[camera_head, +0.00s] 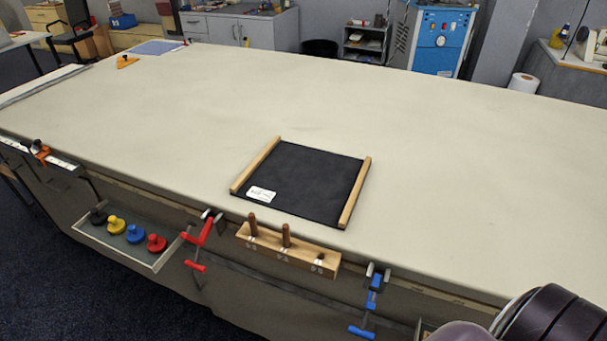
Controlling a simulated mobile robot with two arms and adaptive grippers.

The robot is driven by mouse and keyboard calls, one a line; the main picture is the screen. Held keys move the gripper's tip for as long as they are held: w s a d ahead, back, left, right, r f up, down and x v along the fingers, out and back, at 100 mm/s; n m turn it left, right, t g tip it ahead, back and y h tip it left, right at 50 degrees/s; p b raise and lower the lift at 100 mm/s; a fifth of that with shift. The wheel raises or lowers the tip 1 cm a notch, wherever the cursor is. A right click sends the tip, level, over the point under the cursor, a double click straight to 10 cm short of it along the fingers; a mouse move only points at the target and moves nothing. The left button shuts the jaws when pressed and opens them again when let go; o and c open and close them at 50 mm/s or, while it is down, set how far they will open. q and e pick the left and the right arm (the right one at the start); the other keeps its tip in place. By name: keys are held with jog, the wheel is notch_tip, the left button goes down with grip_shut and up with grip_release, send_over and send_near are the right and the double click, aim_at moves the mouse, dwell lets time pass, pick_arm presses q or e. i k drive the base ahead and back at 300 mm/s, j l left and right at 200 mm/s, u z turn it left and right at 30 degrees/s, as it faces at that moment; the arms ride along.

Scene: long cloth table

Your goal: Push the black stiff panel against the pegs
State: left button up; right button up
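The black stiff panel (303,180) lies flat on the cloth table (430,190), close to its front edge. It has a small white label at its front left corner. A light wooden strip (256,166) runs along its left side and another wooden strip (355,192) along its right side. A wooden block (300,258) at the table's front side holds upright brown pegs (286,235), with a gap between them and the panel. Neither of my grippers shows; only a dark part of my arm is at the bottom right corner.
A tray (120,243) with several coloured knobs hangs at the front left. A red clamp (203,236) and a blue clamp (373,297) sit on the front edge. An orange tool (126,61) lies at the far left. The tabletop around the panel is clear.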

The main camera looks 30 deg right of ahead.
aim_at(312, 184)
jog(key=i+j+z, duration=0.1)
jog(key=z, duration=0.35)
jog(key=i+j+z, duration=0.15)
jog(key=z, duration=0.25)
